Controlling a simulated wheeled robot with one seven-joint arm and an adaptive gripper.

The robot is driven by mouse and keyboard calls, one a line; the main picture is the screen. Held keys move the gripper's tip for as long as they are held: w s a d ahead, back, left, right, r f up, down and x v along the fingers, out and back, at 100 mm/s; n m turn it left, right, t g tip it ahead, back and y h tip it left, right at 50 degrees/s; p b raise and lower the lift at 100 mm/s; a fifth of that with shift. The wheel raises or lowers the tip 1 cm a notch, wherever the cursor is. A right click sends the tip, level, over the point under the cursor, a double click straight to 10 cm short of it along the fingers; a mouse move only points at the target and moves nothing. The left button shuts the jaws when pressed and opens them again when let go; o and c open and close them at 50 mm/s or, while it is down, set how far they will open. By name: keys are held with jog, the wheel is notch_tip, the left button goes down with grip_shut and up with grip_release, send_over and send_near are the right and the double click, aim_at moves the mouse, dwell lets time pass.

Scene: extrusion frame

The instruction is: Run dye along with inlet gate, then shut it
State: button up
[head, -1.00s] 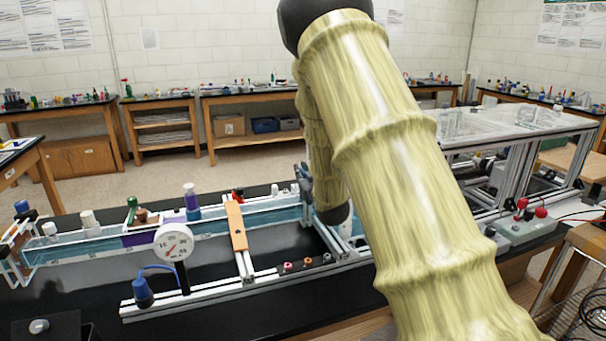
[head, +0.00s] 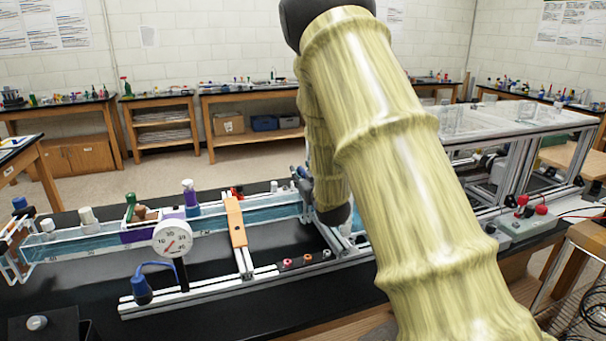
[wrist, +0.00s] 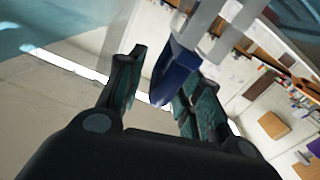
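A long clear channel (head: 271,212) of bluish water runs across the black bench in the head view. A purple section (head: 138,236) and a purple bottle with a pale top (head: 191,198) are on its left half; I cannot tell whether the purple section is dye. In the wrist view a dark blue piece (wrist: 174,70) on pale rods lies between the fingers of my gripper (wrist: 158,92). The fingers stand apart, with a gap at the left one; contact at the right one is unclear. It may be the inlet gate's handle. In the head view my arm hides most of the gripper.
A white dial gauge (head: 172,238) stands before the channel with a blue-capped bulb (head: 142,287) beside it. An orange bar (head: 236,222) crosses the channel. A metal frame with clear tanks (head: 515,118) stands at the right, near a box with red knobs (head: 523,224).

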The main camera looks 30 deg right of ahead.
jog(key=v, duration=1.1)
jog(key=shift+s+d, duration=0.15)
jog(key=shift+d, duration=0.05)
jog(key=shift+f, duration=0.15)
